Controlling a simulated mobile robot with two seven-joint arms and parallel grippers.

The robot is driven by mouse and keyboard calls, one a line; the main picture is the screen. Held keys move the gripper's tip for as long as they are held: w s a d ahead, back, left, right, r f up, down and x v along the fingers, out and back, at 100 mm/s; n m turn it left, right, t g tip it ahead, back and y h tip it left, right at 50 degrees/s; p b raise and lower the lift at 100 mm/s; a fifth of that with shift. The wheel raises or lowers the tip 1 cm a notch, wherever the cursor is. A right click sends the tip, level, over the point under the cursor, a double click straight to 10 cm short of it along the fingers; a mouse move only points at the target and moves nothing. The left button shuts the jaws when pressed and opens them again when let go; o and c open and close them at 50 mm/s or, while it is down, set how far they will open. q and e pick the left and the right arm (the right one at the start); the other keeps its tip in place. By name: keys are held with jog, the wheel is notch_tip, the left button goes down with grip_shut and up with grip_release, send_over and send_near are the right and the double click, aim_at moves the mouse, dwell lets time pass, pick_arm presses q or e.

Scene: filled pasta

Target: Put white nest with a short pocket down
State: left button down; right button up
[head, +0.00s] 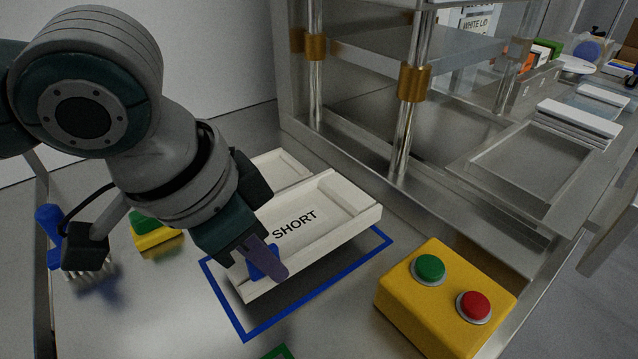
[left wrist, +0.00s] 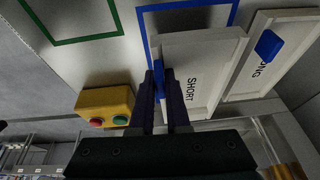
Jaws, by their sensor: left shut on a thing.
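The white nest marked SHORT (head: 335,205) is a shallow white tray with a blue handle. My left gripper (head: 266,262) is shut on that blue handle at the nest's near left end. The nest is over the blue outline (head: 318,296) on the metal table and appears slightly raised, with shadow beneath it. In the left wrist view the nest (left wrist: 205,60) extends to the right of the fingers (left wrist: 166,95), across part of the blue outline (left wrist: 190,4). The fingers and arm hide part of the handle end. My right gripper is not in view.
A second white nest, marked LONG (left wrist: 262,65), lies behind the held one. A yellow box with green and red buttons (head: 440,305) stands at the right. A metal frame (head: 403,130) rises behind. A green outline (left wrist: 70,30) is on clear table. A blue-handled brush (head: 48,232) is at left.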

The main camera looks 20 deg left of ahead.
aim_at(270, 279)
pick_arm(q)
jog(key=shift+f+b, duration=0.3)
jog(key=shift+f, duration=1.5)
jog(key=shift+f, duration=0.1)
jog(key=c, duration=0.9)
grip_release()
jog(key=p+v, duration=0.3)
jog(key=v, duration=0.9)
jog(key=s+d+t+h, duration=0.1)
jog(key=s+d+h, duration=0.1)
jog(key=s+d, duration=0.3)
jog(key=s+a+f+n+y, duration=0.4)
jog(key=s+a, duration=0.3)
jog(key=a, duration=0.2)
jog(key=shift+f+n+g, duration=0.4)
jog(key=shift+f+n, duration=0.3)
jog(key=shift+n, duration=0.2)
jog(key=shift+s, duration=0.1)
